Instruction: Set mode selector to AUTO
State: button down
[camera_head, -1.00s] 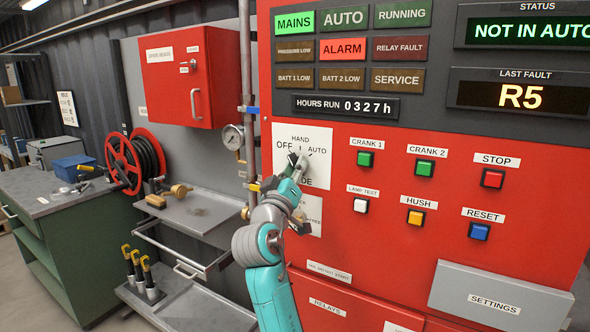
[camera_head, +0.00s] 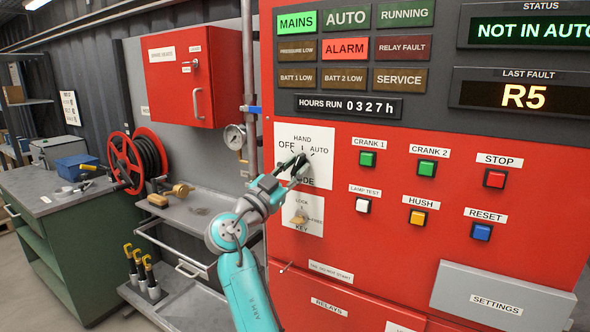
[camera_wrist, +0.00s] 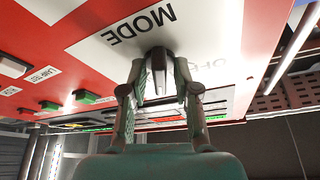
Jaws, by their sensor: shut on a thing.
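The mode selector plate (camera_head: 322,174) is white, on the red panel, with HAND at the top, OFF to the left and AUTO to the right. My gripper (camera_head: 299,163) reaches it from below left. The status display (camera_head: 532,30) reads NOT IN AUTO. The AUTO lamp (camera_head: 347,18) is unlit, and the MAINS lamp (camera_head: 296,21) is lit green.
A key switch plate (camera_head: 316,240) sits just below the selector. Push buttons, including STOP (camera_head: 495,179), lie to the right. A vertical pipe with a gauge (camera_head: 235,137) stands to the left. A grey shelf (camera_head: 203,205) is behind my arm.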

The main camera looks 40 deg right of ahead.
jog(key=m+g, duration=0.1)
jog(key=m, duration=0.2)
jog(key=m+g, duration=0.2)
jog(key=m, duration=0.1)
jog(key=shift+w+r+m+y, duration=0.1)
jog(key=shift+w+m+y, duration=0.05)
jog(key=shift+m+y, duration=0.2)
jog(key=shift+m, duration=0.25)
jog(key=c, duration=1.2)
grip_release()
jog(key=shift+a, duration=0.15)
jog(key=v, duration=1.1)
jog(key=shift+a, duration=0.4)
